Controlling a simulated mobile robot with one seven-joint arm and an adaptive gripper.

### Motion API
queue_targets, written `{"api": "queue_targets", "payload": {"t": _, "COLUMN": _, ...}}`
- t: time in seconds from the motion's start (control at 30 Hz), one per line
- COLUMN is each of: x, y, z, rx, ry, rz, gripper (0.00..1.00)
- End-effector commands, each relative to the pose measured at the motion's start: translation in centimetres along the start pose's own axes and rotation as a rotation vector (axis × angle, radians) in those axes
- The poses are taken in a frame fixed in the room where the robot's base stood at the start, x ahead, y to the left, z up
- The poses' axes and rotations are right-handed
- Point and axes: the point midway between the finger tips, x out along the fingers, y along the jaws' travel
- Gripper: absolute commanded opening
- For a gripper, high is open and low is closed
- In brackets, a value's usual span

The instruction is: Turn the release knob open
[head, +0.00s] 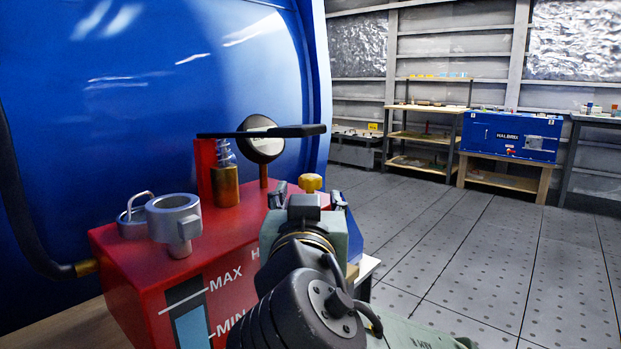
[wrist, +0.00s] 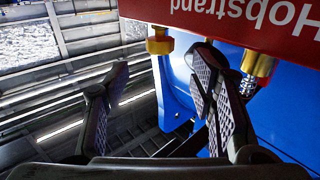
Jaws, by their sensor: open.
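The yellow release knob (head: 311,182) stands at the right end of the top of the red pump unit (head: 225,222), just beyond my gripper (head: 307,194) in the head view. My gripper is open and empty, with one finger showing on each side of its wrist. In the wrist view, which is upside down, the knob (wrist: 159,42) shows under the red body (wrist: 230,22) lettered "Hobstrand". It lies in the gap between the spread fingers of my gripper (wrist: 160,77), with clear room on both sides. Neither finger appears to touch it; the depth between them is hard to tell.
A black lever (head: 265,131), a round gauge (head: 260,150), a brass fitting with a spring (head: 225,185) and a grey metal cup (head: 174,220) stand on the pump. A large blue tank (head: 120,90) rises behind. Open floor (head: 480,260) lies right; benches stand far back.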

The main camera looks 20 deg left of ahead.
Motion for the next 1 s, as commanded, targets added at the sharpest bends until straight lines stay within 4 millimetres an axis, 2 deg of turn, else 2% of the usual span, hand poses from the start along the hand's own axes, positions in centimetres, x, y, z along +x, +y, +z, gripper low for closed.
{"api": "queue_targets", "payload": {"t": 0.27, "x": 1.9, "y": -0.1, "z": 0.1, "rx": 0.003, "ry": -0.011, "rz": -0.001, "gripper": 0.51}}
{"api": "queue_targets", "payload": {"t": 0.43, "x": 4.9, "y": 0.2, "z": -0.2, "rx": -0.003, "ry": -0.015, "rz": 0.009, "gripper": 0.51}}
{"api": "queue_targets", "payload": {"t": 0.9, "x": 7.4, "y": 0.1, "z": -0.2, "rx": -0.002, "ry": -0.010, "rz": 0.005, "gripper": 0.51}}
{"api": "queue_targets", "payload": {"t": 1.0, "x": 8.7, "y": 0.1, "z": 0.1, "rx": -0.004, "ry": -0.010, "rz": 0.007, "gripper": 0.51}}
